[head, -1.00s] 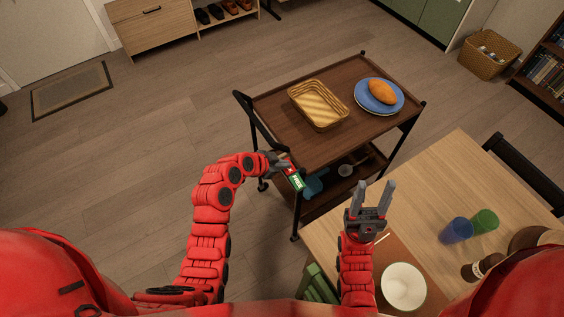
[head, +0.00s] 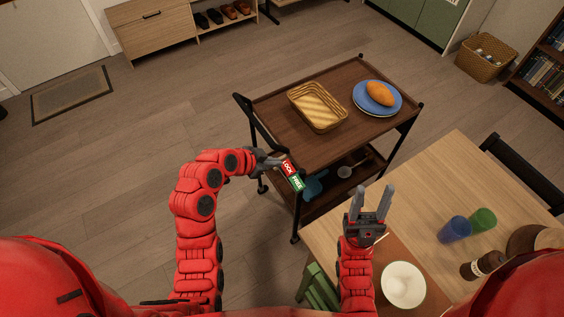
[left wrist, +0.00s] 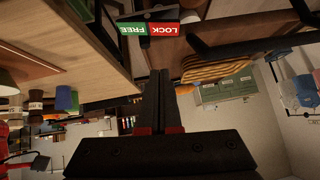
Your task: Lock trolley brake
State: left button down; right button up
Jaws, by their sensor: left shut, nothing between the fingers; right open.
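The dark wood trolley (head: 335,133) stands in the middle of the head view. A label with a red LOCK half (head: 288,167) and a green FREE half (head: 297,183) is at its near left side; the label also shows upside down in the left wrist view (left wrist: 149,29). A dark part (left wrist: 138,14) lies beside the label there; I cannot tell whether it is the brake lever or how it is set. My left gripper (head: 277,162) is shut and empty, just left of the LOCK half. My right gripper (head: 371,190) is open and empty above the table edge.
On the trolley top are a wicker basket (head: 318,108) and a blue plate (head: 364,103) with a bread-like item (head: 380,92). The wooden table (head: 420,215) at right holds two cups, a bowl (head: 403,285) and a bottle. Floor left of the trolley is clear.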

pick_arm(q)
jog(key=v, duration=0.3)
jog(key=shift+s+r, duration=0.1)
jog(key=shift+s, duration=0.1)
